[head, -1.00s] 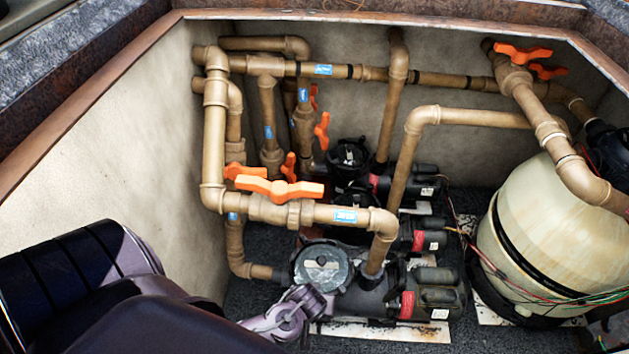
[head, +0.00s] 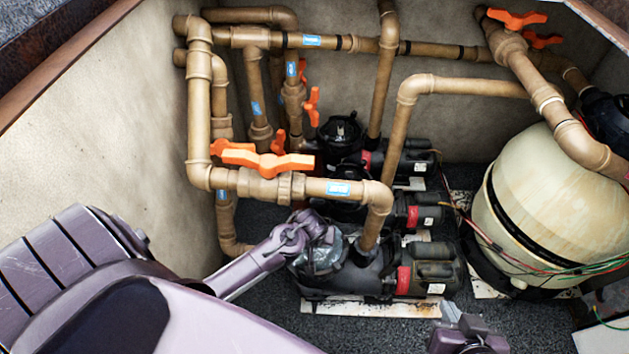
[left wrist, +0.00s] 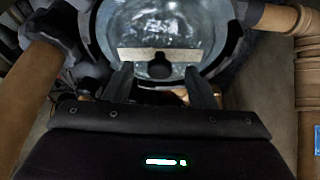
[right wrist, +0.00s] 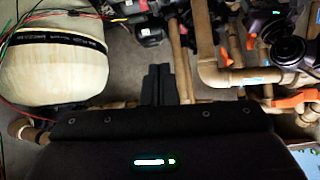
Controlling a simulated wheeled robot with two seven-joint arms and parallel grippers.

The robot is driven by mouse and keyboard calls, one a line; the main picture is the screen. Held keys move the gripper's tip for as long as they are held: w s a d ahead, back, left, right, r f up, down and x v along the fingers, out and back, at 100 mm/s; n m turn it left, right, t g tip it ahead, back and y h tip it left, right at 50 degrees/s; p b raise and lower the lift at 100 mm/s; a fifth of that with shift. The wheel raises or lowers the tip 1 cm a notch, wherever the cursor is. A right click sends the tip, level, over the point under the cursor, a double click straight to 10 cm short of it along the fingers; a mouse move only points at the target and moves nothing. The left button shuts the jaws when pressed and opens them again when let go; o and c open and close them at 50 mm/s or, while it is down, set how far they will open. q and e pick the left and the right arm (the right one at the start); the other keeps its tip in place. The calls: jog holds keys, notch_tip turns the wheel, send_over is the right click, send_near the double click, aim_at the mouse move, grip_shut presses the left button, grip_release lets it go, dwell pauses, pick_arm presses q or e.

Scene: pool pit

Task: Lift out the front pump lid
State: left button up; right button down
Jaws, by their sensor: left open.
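The front pump lid (head: 326,254) is a clear round cover on the nearest black pump (head: 350,277), partly hidden in the head view by my left arm. In the left wrist view the lid (left wrist: 165,25) fills the top, with a pale bar and a dark knob (left wrist: 159,68) at its near edge. My left gripper (left wrist: 160,74) is open, one finger on each side of the knob. I cannot tell whether the fingers touch it. The lid appears seated on the pump. My right gripper (head: 462,328) is at the bottom of the head view, its fingers (right wrist: 158,72) together and empty.
A brown pipe (head: 335,190) with an orange valve handle (head: 268,162) runs just behind the lid, and an upright pipe (head: 374,225) drops beside it. Two more pumps stand behind. A cream tank (head: 540,205) with loose wires is at the right. The pit wall (head: 120,130) is left.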

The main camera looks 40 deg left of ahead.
pick_arm(q)
jog(key=shift+w+f, duration=0.15)
jog(key=shift+f, duration=0.15)
pick_arm(e)
jog(key=shift+w+a+r+t+y, duration=0.15)
jog(key=shift+w+r+t, duration=0.25)
jog(key=shift+w+r, duration=0.25)
jog(key=shift+w+a+r+t+y, duration=0.15)
jog(key=shift+w+r+t, duration=0.3)
jog(key=shift+r, duration=0.4)
pick_arm(q)
jog(key=shift+c, duration=0.4)
pick_arm(e)
jog(key=shift+d, duration=0.1)
pick_arm(q)
jog(key=c, duration=1)
jog(key=o, duration=0.4)
jog(key=shift+a, duration=0.1)
jog(key=c, duration=0.4)
jog(key=shift+o, duration=0.2)
jog(key=shift+r, duration=0.1)
